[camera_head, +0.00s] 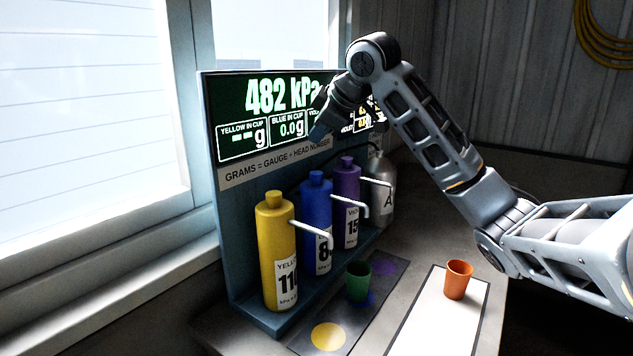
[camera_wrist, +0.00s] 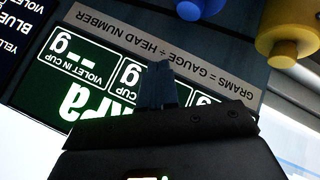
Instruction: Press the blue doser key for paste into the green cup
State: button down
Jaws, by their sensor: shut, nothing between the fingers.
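The blue doser (camera_head: 317,212) stands between the yellow and violet dosers, its cap-like top (camera_head: 316,177) clear in the head view. A thin white spout reaches from the row over the green cup (camera_head: 358,282). The cup stands upright on the blue spot of a dark strip. My gripper (camera_head: 320,132) is shut and empty, above the blue doser and in front of the display panel. In the wrist view my gripper (camera_wrist: 163,72) points at the panel, with a blue top (camera_wrist: 200,6) at the upper edge. The blue label number is partly hidden by the spout.
The display (camera_head: 262,115) reads 482 kPa and blue in cup 0.0 g; my arm hides part of it. The yellow doser (camera_head: 276,250), violet doser (camera_head: 346,205) and a grey bottle (camera_head: 381,190) flank the row. An orange cup (camera_head: 457,280) stands on a white mat (camera_head: 430,325).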

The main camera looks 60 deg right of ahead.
aim_at(318, 174)
jog(key=shift+f+b, duration=1.5)
jog(key=shift+f, duration=1.15)
jog(key=shift+f, duration=0.4)
jog(key=shift+f+b, duration=0.55)
jog(key=shift+f, duration=0.1)
dwell(0.6)
jog(key=shift+r, duration=0.2)
jog(key=shift+r+p, duration=0.85)
jog(key=shift+r, duration=0.1)
notch_tip(318, 174, up, 5)
jog(key=p, duration=0.4)
